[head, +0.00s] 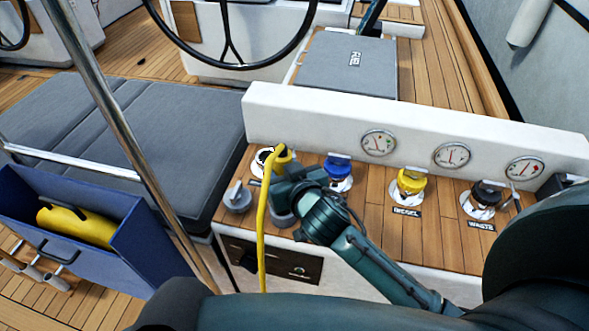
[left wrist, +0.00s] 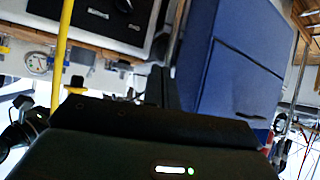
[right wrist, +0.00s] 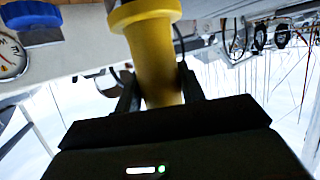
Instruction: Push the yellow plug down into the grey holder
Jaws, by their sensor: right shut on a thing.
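The yellow plug (head: 283,156) is held in my right gripper (head: 287,174) above the left end of the wooden console. In the right wrist view the plug (right wrist: 155,55) sits between the two fingers, its wide collar beyond them. A yellow cord (head: 262,225) hangs from it down the console front. A grey round fitting (head: 283,213) shows partly below my right gripper, and another grey fitting with a lever (head: 237,198) stands to its left. I cannot tell which is the holder; the plug is not visibly inside either.
Blue (head: 338,170), yellow (head: 411,181) and black (head: 487,193) caps stand right along the console. A white gauge wall (head: 310,122) rises behind. A steel pole (head: 125,140) and blue box (head: 150,245) are at left.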

